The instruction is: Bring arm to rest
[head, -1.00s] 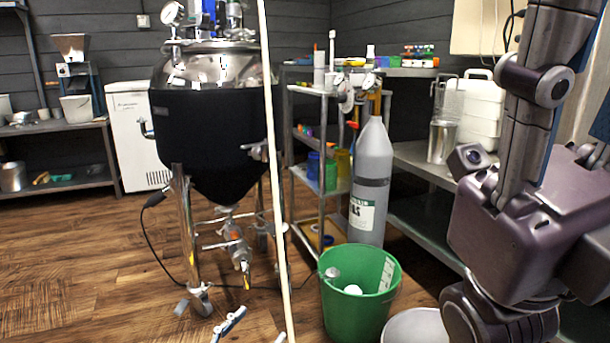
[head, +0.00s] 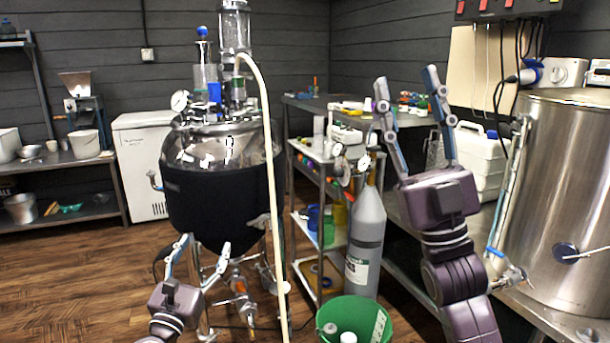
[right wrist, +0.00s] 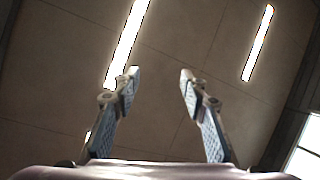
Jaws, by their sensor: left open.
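My left gripper (head: 202,246) is low in the head view, in front of the conical tank's legs. Its fingers are spread and nothing is between them.
The steel tank with a black jacket (head: 205,200) stands left of centre, with a pale hose (head: 266,120) hanging before it. A grey gas cylinder (head: 367,235) and green bucket (head: 375,325) stand near my right arm. A large steel kettle (head: 560,190) is at right.

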